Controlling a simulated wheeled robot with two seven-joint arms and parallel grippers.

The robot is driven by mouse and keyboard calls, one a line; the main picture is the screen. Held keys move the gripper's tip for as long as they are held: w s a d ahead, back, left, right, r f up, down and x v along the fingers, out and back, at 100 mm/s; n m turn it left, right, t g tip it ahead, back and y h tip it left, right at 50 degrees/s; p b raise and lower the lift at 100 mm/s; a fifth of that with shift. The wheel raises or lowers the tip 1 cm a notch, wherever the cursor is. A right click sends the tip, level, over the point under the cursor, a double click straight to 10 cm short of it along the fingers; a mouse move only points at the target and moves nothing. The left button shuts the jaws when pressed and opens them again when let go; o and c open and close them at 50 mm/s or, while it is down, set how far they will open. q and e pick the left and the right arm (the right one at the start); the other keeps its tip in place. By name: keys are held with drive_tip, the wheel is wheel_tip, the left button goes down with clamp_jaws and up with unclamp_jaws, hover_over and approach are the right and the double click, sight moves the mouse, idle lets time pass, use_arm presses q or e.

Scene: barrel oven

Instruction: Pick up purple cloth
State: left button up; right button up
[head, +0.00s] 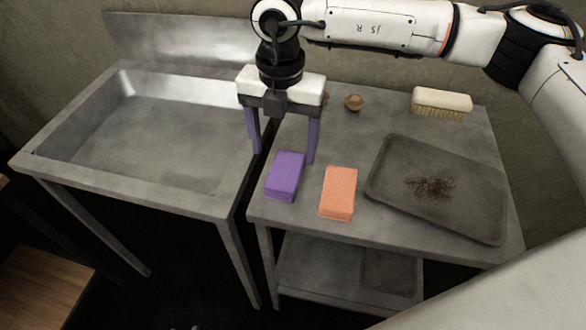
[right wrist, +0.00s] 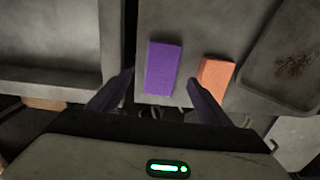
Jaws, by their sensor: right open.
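A purple block-shaped cloth (head: 285,176) lies flat on the metal table, near its front left corner. In the right wrist view the purple cloth (right wrist: 164,68) lies ahead of and between the fingers. My right gripper (head: 284,158) is open and empty, pointing down above and just behind the cloth; its purple fingers are apart. It also shows in the right wrist view (right wrist: 160,80), with one finger to each side. I cannot tell the exact height of the fingertips over the table. At the bottom edge of the head view only tiny purple bits show; my left gripper is not recognizable.
An orange block (head: 338,193) lies just right of the purple cloth. A dirty grey tray (head: 468,213) with dark crumbs is further right. A brush (head: 441,103) and a small brown round thing (head: 353,102) lie at the back. A metal sink (head: 150,140) stands left, across a narrow gap.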

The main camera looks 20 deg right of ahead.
sight(285, 169)
drive_tip(key=shift+s+d+f+p, duration=0.1)
drive_tip(key=shift+f+p, duration=0.2)
drive_tip(key=shift+f, duration=1.3)
drive_tip(key=shift+s+f+p, duration=0.1)
drive_tip(key=shift+f+p, duration=0.15)
drive_tip(key=shift+f, duration=1.3)
drive_tip(key=c, duration=1.1)
wheel_tip(285, 169, up, 10)
drive_tip(key=shift+r+b, duration=0.1)
drive_tip(key=shift+b, duration=0.4)
drive_tip(key=shift+c, duration=0.2)
drive_tip(key=o, duration=0.5)
drive_tip(key=c, duration=0.4)
